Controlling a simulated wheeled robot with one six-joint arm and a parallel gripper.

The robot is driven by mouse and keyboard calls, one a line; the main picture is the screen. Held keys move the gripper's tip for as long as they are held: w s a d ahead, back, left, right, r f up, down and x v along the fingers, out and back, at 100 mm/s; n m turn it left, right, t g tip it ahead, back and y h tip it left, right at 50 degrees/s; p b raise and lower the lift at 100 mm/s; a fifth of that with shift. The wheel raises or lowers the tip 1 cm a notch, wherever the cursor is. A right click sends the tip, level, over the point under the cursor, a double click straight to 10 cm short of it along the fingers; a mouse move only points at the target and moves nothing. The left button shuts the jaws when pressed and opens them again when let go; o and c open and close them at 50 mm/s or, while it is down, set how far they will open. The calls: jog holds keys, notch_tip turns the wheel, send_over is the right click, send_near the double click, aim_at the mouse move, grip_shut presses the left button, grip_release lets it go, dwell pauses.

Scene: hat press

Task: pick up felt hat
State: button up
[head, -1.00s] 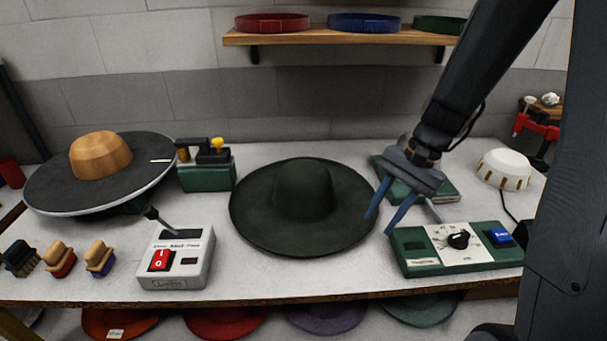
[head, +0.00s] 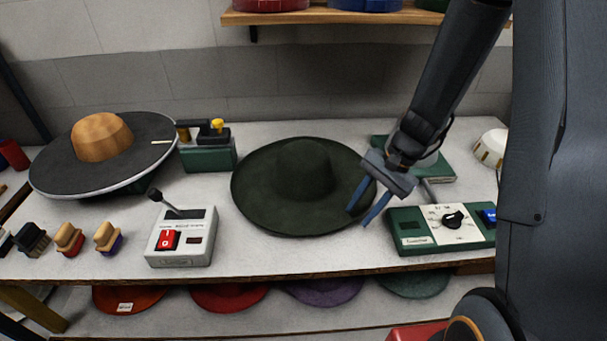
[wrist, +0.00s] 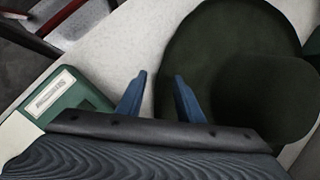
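The felt hat (head: 303,190) is dark green with a wide round brim and a domed crown. It lies crown up on the white worktop, in the middle of the head view. In the wrist view the hat (wrist: 262,85) fills the right side. My gripper (head: 361,210) is open and empty, with two blue fingers pointing down at the hat's right brim edge. In the wrist view my gripper (wrist: 162,82) has one finger over the bare worktop and the other over the brim. I cannot tell whether the fingers touch the felt.
A green control box (head: 440,229) with a black knob stands right of the hat. A grey switch box (head: 181,237) with a lever stands left. A grey disc (head: 60,172) bearing a wooden block sits far left. Several brushes (head: 70,239) line the front. A shelf (head: 330,16) hangs above.

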grip_shut()
dwell(0.5)
notch_tip(320, 180, up, 18)
jog(key=b, duration=0.3)
dwell(0.6)
jog(key=c, duration=0.7)
grip_release()
grip_shut()
dwell(0.6)
